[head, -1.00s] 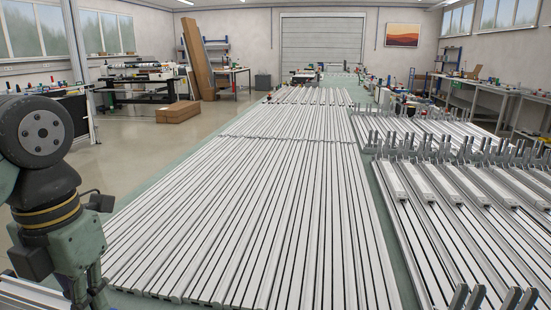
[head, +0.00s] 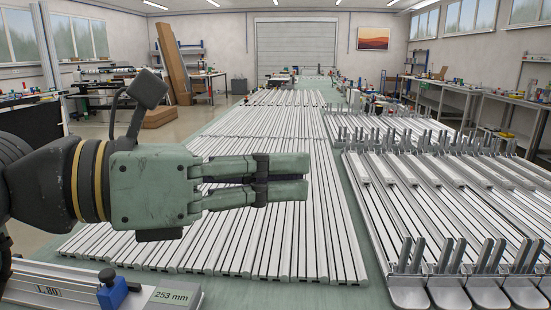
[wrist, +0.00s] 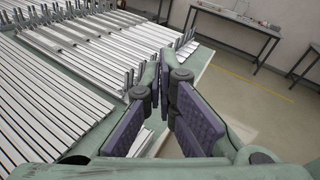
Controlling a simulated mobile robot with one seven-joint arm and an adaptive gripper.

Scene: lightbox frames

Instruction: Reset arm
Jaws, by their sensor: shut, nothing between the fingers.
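My gripper (head: 308,177) is stretched out sideways across the left and middle of the head view, pointing right. Its two green fingers lie close together with dark pads facing each other, and nothing shows between them. It is in the air in front of the long table of aluminium profiles (head: 265,225). In the wrist view my gripper (wrist: 166,72) shows its purple ribbed pads, with the fingers meeting toward the tips and no object held.
Rows of profiles with upright grey clamps (head: 462,255) fill the right side. A measuring rail with a blue knob (head: 112,290) and a 253 mm display (head: 172,296) lies at the lower left. Workbenches (head: 450,100) line the right wall. Open floor (wrist: 255,95) shows beyond the table edge.

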